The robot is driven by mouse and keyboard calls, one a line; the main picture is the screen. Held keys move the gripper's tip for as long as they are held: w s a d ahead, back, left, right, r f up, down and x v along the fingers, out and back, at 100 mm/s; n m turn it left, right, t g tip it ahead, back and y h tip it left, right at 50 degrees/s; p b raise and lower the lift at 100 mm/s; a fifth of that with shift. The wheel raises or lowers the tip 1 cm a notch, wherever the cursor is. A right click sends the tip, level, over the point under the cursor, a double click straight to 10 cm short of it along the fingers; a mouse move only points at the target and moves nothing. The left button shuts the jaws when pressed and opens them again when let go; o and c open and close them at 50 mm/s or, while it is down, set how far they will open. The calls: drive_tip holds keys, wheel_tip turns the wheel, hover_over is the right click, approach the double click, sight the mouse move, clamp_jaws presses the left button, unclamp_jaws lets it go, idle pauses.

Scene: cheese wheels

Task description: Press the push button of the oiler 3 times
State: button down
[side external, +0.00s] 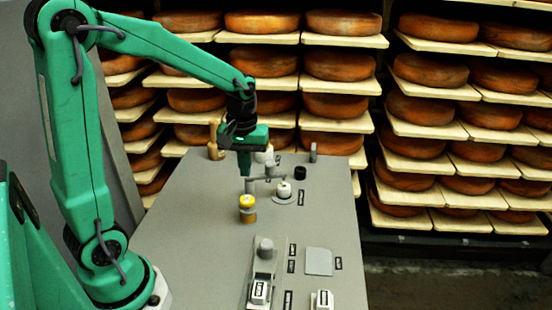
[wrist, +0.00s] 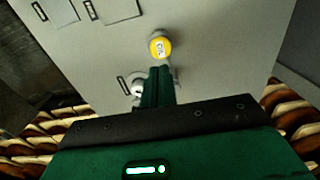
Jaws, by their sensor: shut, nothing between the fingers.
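The oiler is a short yellow cylinder (side external: 247,207) standing on the grey table. In the wrist view its round yellow top (wrist: 160,47) faces me, with a white label that seems to read OIL. My gripper (side external: 245,174) is shut and empty, its fingers pointing down. In the side view it is above and behind the oiler. In the wrist view the fingertips (wrist: 160,70) appear just short of the yellow top, partly covering the area beside it. I see no clear contact. The state of the push button, pressed or not, cannot be told.
A white knob on a round base (side external: 283,190) stands close to the right of the oiler, with a grey bar beside it. A black knob (side external: 300,172) and a wooden-looking piece (side external: 213,143) stand farther back. A lever unit (side external: 264,250) is in front. Cheese shelves (side external: 340,85) stand behind the table.

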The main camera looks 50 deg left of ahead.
sight(247, 199)
wheel_tip(247, 199, down, 8)
drive_tip(key=shift+r, duration=0.25)
drive_tip(key=shift+f, duration=0.1)
idle(0.4)
drive_tip(key=shift+f, duration=0.95)
drive_tip(key=shift+r, duration=0.1)
wheel_tip(247, 199, up, 14)
idle(0.4)
drive_tip(key=shift+r, duration=0.1)
idle(2.6)
